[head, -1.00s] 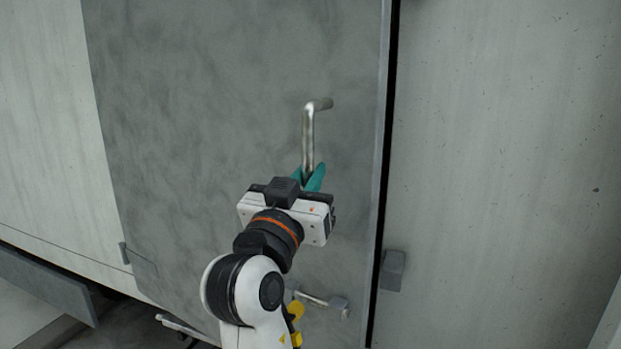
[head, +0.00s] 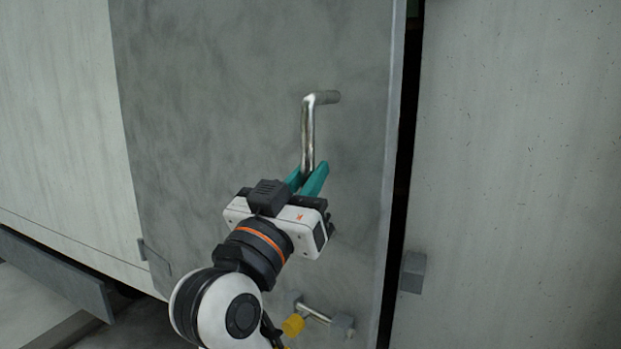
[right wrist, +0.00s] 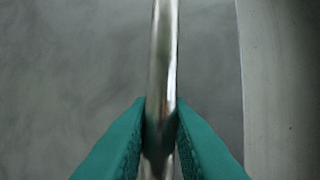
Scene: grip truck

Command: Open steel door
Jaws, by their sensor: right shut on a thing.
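The grey steel door (head: 220,110) fills the middle of the head view. Its right edge stands off the wall, with a dark gap beside it. A shiny bent metal handle (head: 308,130) stands upright on the door near that edge. My right gripper (head: 310,178) has its teal fingers shut on the lower part of the handle. In the right wrist view the handle (right wrist: 163,60) runs between the two fingertips (right wrist: 160,125), which touch it on both sides. The handle's lower end is hidden behind the gripper in the head view. My left gripper is not in view.
A pale wall panel (head: 510,150) lies right of the gap, with a small grey block (head: 412,272) on it. A short bar latch (head: 318,314) sits low on the door. A grey beam (head: 55,278) lies at the lower left.

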